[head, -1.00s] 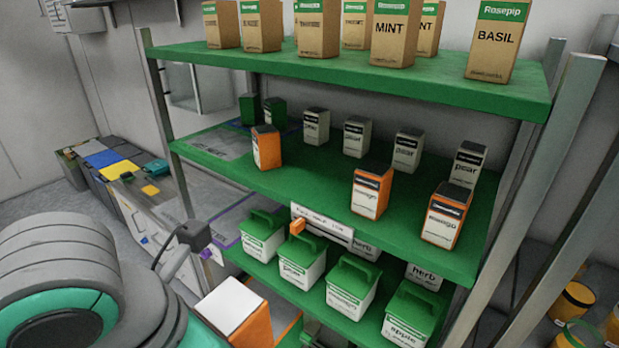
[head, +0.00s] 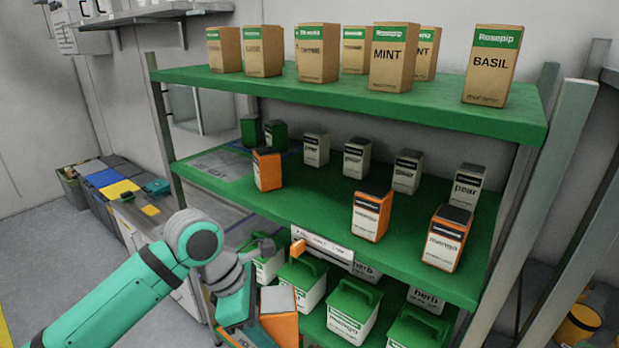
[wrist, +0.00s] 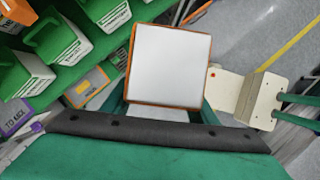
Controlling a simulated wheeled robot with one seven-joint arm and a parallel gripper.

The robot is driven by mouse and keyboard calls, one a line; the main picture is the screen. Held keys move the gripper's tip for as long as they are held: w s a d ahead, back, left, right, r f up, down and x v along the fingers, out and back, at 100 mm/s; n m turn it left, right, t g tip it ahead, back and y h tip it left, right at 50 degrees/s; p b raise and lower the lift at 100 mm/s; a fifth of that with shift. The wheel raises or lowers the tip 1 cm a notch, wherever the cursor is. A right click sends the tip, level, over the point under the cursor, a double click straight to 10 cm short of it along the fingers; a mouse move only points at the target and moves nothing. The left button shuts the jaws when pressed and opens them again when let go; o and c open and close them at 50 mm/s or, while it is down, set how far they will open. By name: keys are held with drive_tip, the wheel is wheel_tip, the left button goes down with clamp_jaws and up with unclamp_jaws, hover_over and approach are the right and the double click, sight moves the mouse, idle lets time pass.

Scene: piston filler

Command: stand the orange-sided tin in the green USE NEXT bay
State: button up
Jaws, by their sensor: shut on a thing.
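My gripper (wrist: 165,102) is shut on an orange-sided tin (wrist: 171,63) with a plain white face toward the wrist camera. In the head view the held tin (head: 281,318) is at the lower middle, in front of the lower shelf's left end, its lower part cut off by the frame. Other orange-sided tins stand on the middle shelf: one at left (head: 267,170), one at middle (head: 371,214), one at right (head: 446,238). I cannot read a USE NEXT label in either view. A grey panel with faint lettering (head: 222,168) lies at the middle shelf's left end.
Green-lidded tubs (head: 352,305) line the lower shelf beside the held tin. Grey pear tins (head: 467,187) and dark green tins (head: 250,131) stand on the middle shelf. The upper shelf (head: 470,112) carries brown boxes. An orange tab (head: 298,247) sticks out by the white label strip.

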drive_tip(key=w+d+f+m+g, duration=0.1)
drive_tip(key=w+d+f+m, duration=0.15)
drive_tip(key=f, duration=0.35)
drive_tip(key=w+d+f+m+g, duration=0.1)
drive_tip(key=w+f+m, duration=0.15)
drive_tip(key=f, duration=0.45)
drive_tip(key=s+d+f+m+g+y, duration=0.1)
drive_tip(key=f+m, duration=0.6)
drive_tip(key=f, duration=0.8)
drive_tip(key=s+d+f+m+g+y, duration=0.2)
drive_tip(key=f+m, duration=0.5)
drive_tip(key=f, duration=0.9)
drive_tip(key=shift+s+d+f+m+y, duration=0.3)
drive_tip(key=shift+s+d+y, duration=0.25)
drive_tip(key=shift+d+y, duration=0.15)
drive_tip(key=shift+s+d, duration=0.1)
